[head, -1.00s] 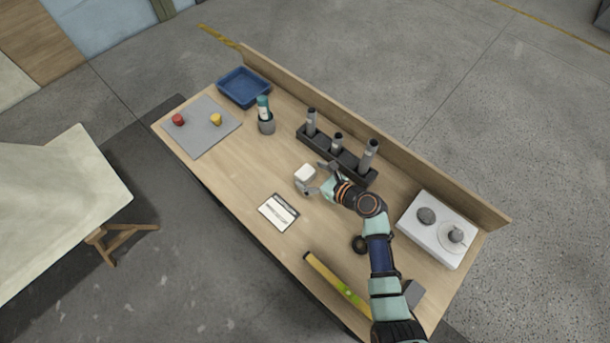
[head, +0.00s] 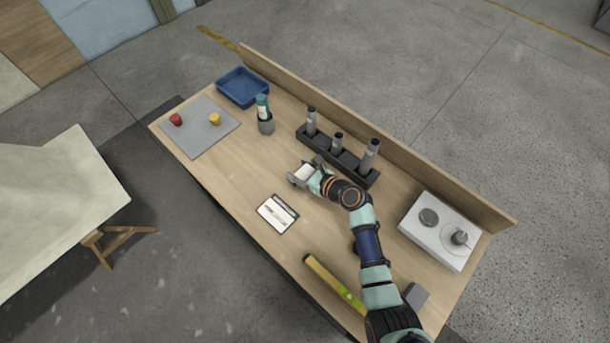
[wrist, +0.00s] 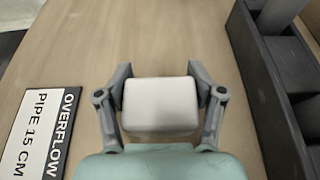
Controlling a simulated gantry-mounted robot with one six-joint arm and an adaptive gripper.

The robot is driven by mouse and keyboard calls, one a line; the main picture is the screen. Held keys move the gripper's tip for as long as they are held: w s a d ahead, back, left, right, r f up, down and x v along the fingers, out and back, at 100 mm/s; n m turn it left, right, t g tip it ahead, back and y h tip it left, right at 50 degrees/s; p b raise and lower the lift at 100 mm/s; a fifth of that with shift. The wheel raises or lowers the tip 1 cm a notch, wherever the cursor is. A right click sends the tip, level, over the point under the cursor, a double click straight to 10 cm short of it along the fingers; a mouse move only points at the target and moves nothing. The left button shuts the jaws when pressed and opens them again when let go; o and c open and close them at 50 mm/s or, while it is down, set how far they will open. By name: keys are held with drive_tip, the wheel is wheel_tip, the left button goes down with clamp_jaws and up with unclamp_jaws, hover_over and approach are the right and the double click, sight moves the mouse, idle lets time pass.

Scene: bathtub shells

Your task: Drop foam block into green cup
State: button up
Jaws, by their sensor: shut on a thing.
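The foam block looks like a white, round-edged block (head: 304,171) on the middle of the bench. It also shows in the wrist view (wrist: 160,108), between the two fingers. My gripper (head: 302,176) is shut on it, with one finger on each side; it shows in the wrist view too (wrist: 160,84). I cannot tell whether the block touches the bench top. I can make out no green cup. A small red thing (head: 176,120) and a small yellow thing (head: 215,119), perhaps cups, stand on a grey mat (head: 198,138) at the far left.
A black rack (head: 357,167) with grey cylinders stands behind my gripper. A teal bottle (head: 263,104) sits in a grey holder to its left. A sign (head: 278,213) lies in front. A blue tray (head: 242,87), yellow level (head: 334,282) and white box (head: 440,230) are farther off.

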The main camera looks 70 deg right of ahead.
drive_tip(key=shift+c, duration=0.5)
wheel_tip(320, 180, up, 20)
drive_tip(key=p, duration=0.8)
